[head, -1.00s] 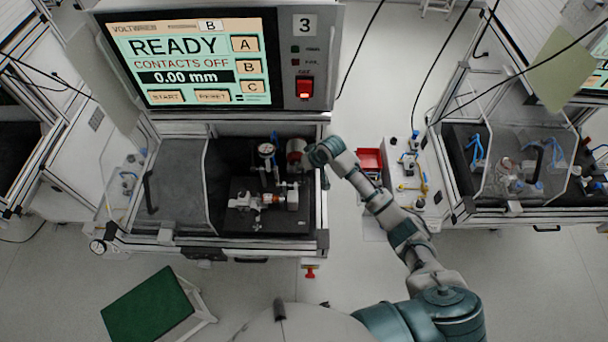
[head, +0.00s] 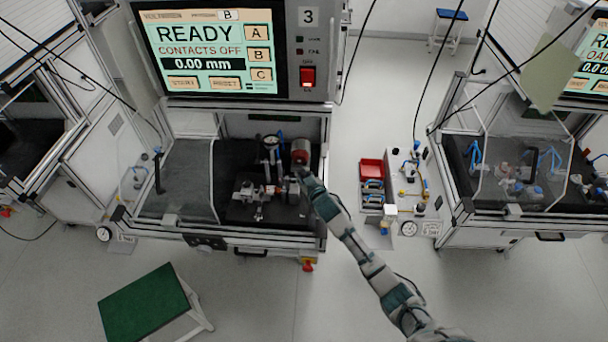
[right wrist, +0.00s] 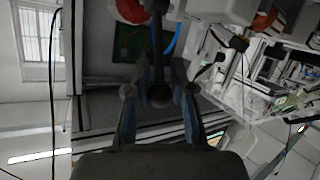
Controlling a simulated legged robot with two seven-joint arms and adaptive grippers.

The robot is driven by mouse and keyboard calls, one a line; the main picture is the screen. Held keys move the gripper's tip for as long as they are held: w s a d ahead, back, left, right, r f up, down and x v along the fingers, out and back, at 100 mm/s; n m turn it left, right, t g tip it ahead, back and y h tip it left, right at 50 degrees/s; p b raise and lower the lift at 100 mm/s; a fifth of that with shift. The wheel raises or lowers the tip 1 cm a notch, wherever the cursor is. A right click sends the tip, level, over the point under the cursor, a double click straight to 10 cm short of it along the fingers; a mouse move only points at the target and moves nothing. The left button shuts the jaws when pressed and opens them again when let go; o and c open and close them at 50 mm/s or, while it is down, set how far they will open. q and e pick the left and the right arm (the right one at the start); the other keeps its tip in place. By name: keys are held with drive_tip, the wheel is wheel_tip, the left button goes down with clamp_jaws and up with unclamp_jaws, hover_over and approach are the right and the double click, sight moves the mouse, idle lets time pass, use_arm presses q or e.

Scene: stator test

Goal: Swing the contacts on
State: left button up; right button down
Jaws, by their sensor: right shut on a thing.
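The test station's screen (head: 210,52) reads READY, CONTACTS OFF and 0.00 mm. Inside the station, a red-ended cylinder (head: 300,151) stands at the back right beside a round dial gauge (head: 270,142). A metal fixture (head: 256,190) sits in front on a dark plate. My right gripper (head: 303,178) reaches in from the right, just below the cylinder. In the right wrist view, its fingers (right wrist: 160,75) are closed around a dark lever with a round black knob (right wrist: 158,96). The lever's far end is hard to see. My left gripper is not in view.
A clear guard (head: 185,180) covers the station's left part. A red bin (head: 371,168) and a side panel with blue fittings (head: 408,190) stand to the right. Another station (head: 520,175) is further right. A green-topped stool (head: 148,303) stands on the floor in front.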

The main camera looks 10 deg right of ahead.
drive_tip(key=shift+s+f, duration=0.1)
drive_tip(key=shift+s, duration=0.1)
drive_tip(key=shift+s+a+f, duration=0.15)
drive_tip(key=shift+s+f, duration=0.05)
drive_tip(key=shift+f, duration=0.2)
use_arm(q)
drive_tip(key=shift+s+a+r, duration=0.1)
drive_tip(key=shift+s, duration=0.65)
use_arm(e)
drive_tip(key=shift+s+f, duration=0.3)
drive_tip(key=shift+s, duration=0.1)
drive_tip(key=shift+s+a+f, duration=0.1)
drive_tip(key=c, duration=1)
unclamp_jaws()
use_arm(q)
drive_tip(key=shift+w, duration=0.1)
